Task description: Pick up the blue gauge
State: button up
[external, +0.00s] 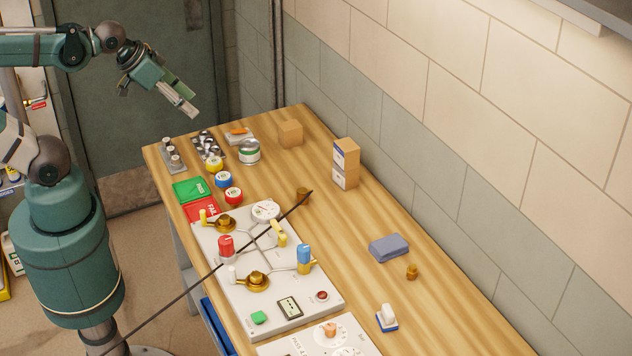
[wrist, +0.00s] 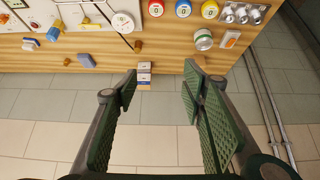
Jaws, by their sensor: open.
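The blue gauge (external: 223,180) is a small round gauge with a pale face. It sits on the wooden workbench between a yellow gauge (external: 214,164) and a red gauge (external: 233,195). In the wrist view the blue gauge (wrist: 183,8) is at the top edge, in the same row. My gripper (external: 190,109) is raised in the air beyond the bench's far left end, well apart from the gauge. In the wrist view my gripper (wrist: 161,80) has its two green fingers spread with nothing between them.
A valve panel (external: 210,262) with pipes and knobs fills the bench's left side. Green and red cards (external: 190,188), a can (external: 249,151), metal parts (external: 172,155) and a brown box (external: 290,133) surround the gauges. Stacked boxes (external: 345,163) stand near the tiled wall.

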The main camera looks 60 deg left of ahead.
jog(key=m+g+h+b, duration=0.1)
jog(key=m+g+b, duration=0.55)
jog(key=m, duration=1.25)
send_over(223, 175)
jog(key=shift+g, duration=0.35)
notch_tip(223, 175, down, 25)
jog(key=shift+s, duration=0.1)
jog(key=shift+a+f+m, duration=0.2)
jog(key=shift+f+m, duration=0.4)
jog(key=shift+f, duration=0.1)
jog(key=shift+d+f, duration=0.15)
jog(key=shift+f, duration=1.15)
jog(key=shift+d+f+b, duration=0.2)
jog(key=shift+f+b, duration=0.15)
jog(key=shift+f, duration=2.25)
